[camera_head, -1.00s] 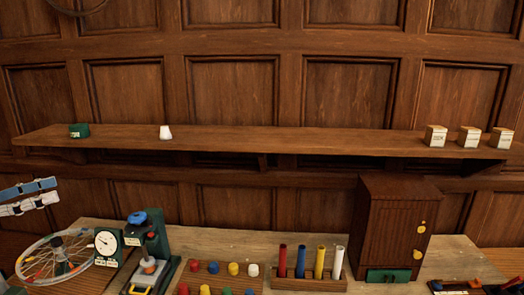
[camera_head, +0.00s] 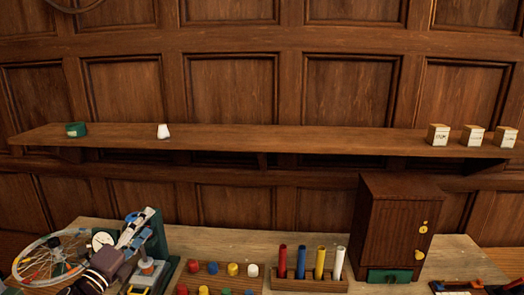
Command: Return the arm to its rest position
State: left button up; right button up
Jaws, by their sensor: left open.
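My left gripper (camera_head: 146,225) is in the lower left of the head view, its arm rising from the bottom edge. It is open with nothing between its fingers. It shows in front of the green press-like device (camera_head: 160,240) and covers part of it and of the round white dial (camera_head: 102,239). I cannot tell whether it touches either. My right gripper is not in view.
A spoked wheel (camera_head: 50,262) lies at the left. A peg block (camera_head: 219,268), a rack of coloured tubes (camera_head: 309,285) and a brown cabinet (camera_head: 390,235) stand on the table (camera_head: 455,262). The wall shelf (camera_head: 300,140) holds a few small items.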

pick_arm(q)
jog(key=s+d+f+n+g+y, duration=0.3)
jog(key=s+f+n+g, duration=0.1)
jog(key=s+f+n, duration=0.5)
jog(key=s+d+f+n+g+y, duration=0.3)
jog(key=s+d+f+n+y, duration=0.1)
jog(key=s+f+n, duration=0.55)
jog(key=s+d+f+n+g, duration=0.2)
jog(key=s+g, duration=0.1)
jog(key=s, duration=0.6)
jog(key=s+d+f+n+g+h, duration=0.1)
jog(key=s+d+f+n+g, duration=0.15)
jog(key=s, duration=0.65)
jog(key=s+d+f+n+g, duration=0.1)
jog(key=s+f+g, duration=0.15)
jog(key=s, duration=0.65)
notch_tip(320, 180, down, 36)
jog(key=s+g+b, duration=0.1)
jog(key=g+b, duration=0.1)
jog(key=b, duration=1)
jog(key=s+a+f+b, duration=0.1)
jog(key=s+f+b, duration=0.4)
jog(key=s+f, duration=0.4)
jog(key=s+a+f+g+b, duration=0.1)
jog(key=s+f+b, duration=0.4)
jog(key=f, duration=1.4)
jog(key=s, duration=0.4)
jog(key=shift+a, duration=0.35)
